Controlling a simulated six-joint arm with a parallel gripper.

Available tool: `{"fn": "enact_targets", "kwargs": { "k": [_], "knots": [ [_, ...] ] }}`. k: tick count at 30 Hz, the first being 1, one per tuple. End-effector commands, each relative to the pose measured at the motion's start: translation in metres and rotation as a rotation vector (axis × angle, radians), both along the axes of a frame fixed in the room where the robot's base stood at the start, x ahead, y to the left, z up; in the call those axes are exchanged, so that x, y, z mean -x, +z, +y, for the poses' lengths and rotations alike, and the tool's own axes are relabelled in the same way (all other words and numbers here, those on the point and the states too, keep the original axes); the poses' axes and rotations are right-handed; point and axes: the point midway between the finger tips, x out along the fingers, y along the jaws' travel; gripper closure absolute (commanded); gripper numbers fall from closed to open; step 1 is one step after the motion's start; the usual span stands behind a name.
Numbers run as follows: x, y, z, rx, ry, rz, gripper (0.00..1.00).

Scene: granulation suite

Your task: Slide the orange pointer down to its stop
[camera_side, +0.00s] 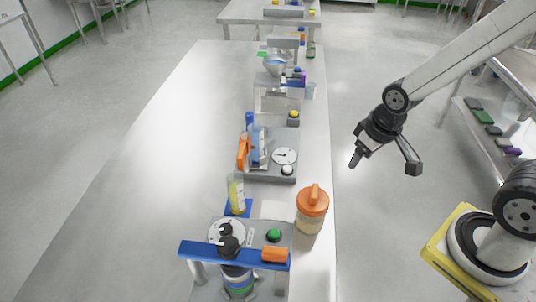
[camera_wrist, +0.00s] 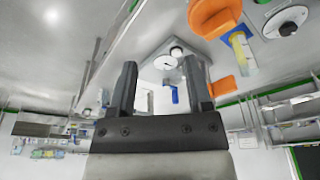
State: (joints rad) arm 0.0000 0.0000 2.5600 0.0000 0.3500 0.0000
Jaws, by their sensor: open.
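An orange piece (camera_side: 243,152), which looks like the pointer, stands at the left side of a grey unit (camera_side: 268,172) with a blue upright part (camera_side: 259,146) and a round white dial (camera_side: 284,156). Its stop cannot be made out. The orange piece also shows in the wrist view (camera_wrist: 223,90), right of the fingers. My gripper (camera_side: 385,164) is open and empty, over the floor side to the right of the bench and apart from the unit. In the wrist view, my gripper (camera_wrist: 160,75) has its fingers spread with the dial between them in the distance.
An orange-lidded jar (camera_side: 311,214) stands near the bench's right edge. A yellow bottle (camera_side: 236,196) and a blue bar (camera_side: 222,253) with an orange block (camera_side: 275,255) are nearer the camera. A raised stand (camera_side: 278,84) is farther back. The bench's left side (camera_side: 160,145) is clear.

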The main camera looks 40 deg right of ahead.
Motion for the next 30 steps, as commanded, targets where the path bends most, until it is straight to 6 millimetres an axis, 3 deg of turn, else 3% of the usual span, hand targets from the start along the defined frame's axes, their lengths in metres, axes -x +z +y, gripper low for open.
{"fn": "enact_targets", "kwargs": {
  "k": [5,11,20,30],
  "knots": [
    [-0.004,0.001,0.001,0.001,0.009,0.002,0.24],
    [-0.026,0.004,0.008,0.009,0.063,0.018,0.24],
    [-0.094,0.01,0.035,0.032,0.238,0.069,0.24],
    [-0.167,0.009,0.08,0.059,0.463,0.133,0.24]
  ]
}}
